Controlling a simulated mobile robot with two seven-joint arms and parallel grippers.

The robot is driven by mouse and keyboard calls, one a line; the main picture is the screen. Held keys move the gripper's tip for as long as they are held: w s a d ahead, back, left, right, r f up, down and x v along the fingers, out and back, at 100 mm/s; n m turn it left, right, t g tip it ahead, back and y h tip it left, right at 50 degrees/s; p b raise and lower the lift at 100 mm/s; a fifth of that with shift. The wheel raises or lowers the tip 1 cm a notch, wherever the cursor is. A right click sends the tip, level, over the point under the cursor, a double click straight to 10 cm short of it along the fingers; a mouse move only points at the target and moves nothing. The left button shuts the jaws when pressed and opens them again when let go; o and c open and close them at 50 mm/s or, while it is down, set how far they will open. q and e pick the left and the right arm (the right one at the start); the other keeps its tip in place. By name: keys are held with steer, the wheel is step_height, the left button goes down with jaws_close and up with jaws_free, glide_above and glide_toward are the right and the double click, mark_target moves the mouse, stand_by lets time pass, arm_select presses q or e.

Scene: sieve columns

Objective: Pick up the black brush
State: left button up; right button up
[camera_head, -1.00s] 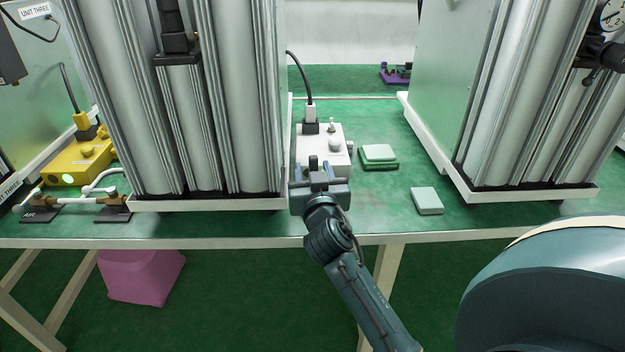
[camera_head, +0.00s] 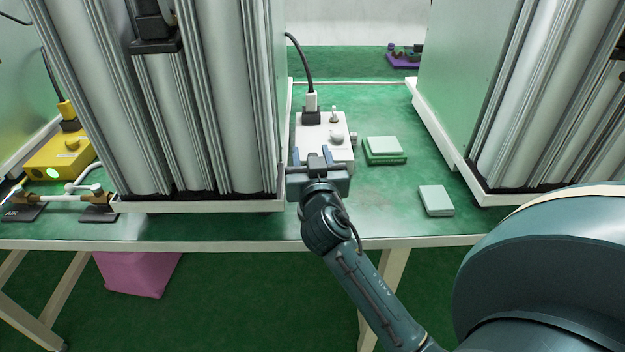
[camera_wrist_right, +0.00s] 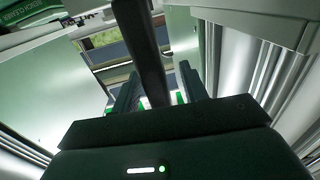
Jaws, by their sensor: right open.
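I cannot make out a black brush with certainty in either view. My right gripper (camera_head: 320,162) is open above the front of the green table, between the two column units and in front of the white box. Its two fingers also show in the right wrist view (camera_wrist_right: 160,92), pointing into the gap between pale walls. A dark bar (camera_wrist_right: 140,45) stands between the camera and the gap there; I cannot tell what it is. My left gripper is out of view.
A white box (camera_head: 310,130) with a black cable stands beyond the gripper. Tall column units stand left (camera_head: 225,100) and right (camera_head: 510,110). Pale green blocks (camera_head: 383,147) (camera_head: 436,200) lie to the right. A yellow box (camera_head: 60,158) stands left. The table (camera_head: 380,205) is bare between the blocks.

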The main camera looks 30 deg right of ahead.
steer(key=shift+c, duration=0.4)
jaws_close()
steer(key=shift+r, duration=0.1)
